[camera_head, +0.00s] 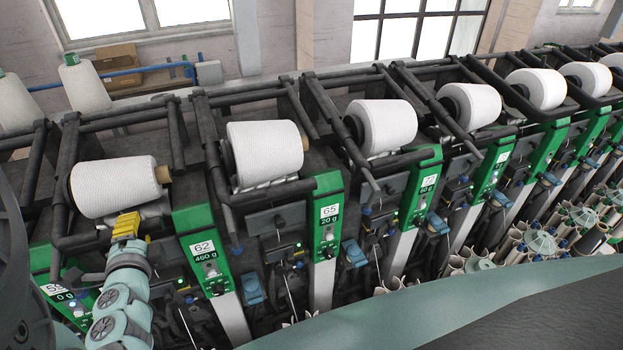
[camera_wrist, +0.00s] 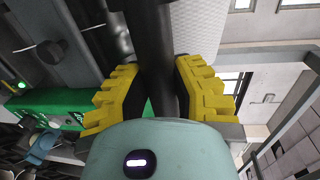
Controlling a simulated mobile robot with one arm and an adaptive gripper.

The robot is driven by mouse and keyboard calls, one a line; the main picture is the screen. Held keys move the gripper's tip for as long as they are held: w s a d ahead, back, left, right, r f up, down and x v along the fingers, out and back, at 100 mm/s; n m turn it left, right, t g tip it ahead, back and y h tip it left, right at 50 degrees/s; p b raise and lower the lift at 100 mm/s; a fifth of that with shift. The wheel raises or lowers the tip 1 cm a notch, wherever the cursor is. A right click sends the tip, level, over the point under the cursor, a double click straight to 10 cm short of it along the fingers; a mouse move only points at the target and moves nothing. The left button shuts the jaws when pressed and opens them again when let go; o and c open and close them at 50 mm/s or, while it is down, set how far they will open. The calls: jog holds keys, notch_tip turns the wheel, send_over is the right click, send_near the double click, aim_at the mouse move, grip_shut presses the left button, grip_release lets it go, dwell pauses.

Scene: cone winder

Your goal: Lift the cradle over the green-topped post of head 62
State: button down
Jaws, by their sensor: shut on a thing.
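The cradle (camera_head: 80,241) of head 62 is a dark bar frame around a white yarn cone (camera_head: 115,188) at the left of the head view. The post of head 62 (camera_head: 198,219) has a green top with a label reading 62 and 460 g, right of my gripper. My gripper (camera_head: 126,225) has yellow fingers and is shut on the front bar of the cradle. In the wrist view the dark bar (camera_wrist: 153,45) runs between the yellow fingers (camera_wrist: 158,88), with the white cone (camera_wrist: 195,32) behind it. Part of the bar is hidden by the gripper.
Head 65 (camera_head: 327,212) stands to the right, with its own white cone (camera_head: 264,153) and cradle. Several more heads continue to the right. A partly hidden green post (camera_head: 60,292) stands left of my arm. White cones (camera_head: 85,85) stand behind at the left.

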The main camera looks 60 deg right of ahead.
jog(key=r+p, duration=0.1)
jog(key=r, duration=0.1)
jog(key=r+p, duration=0.2)
jog(key=r, duration=0.1)
jog(key=r+p, duration=0.2)
jog(key=r, duration=0.1)
jog(key=shift+s+a+r, duration=0.2)
jog(key=shift+s+a, duration=0.1)
jog(key=shift+s, duration=0.05)
jog(key=shift+f, duration=0.1)
jog(key=c, duration=0.8)
grip_release()
jog(key=shift+o, duration=0.2)
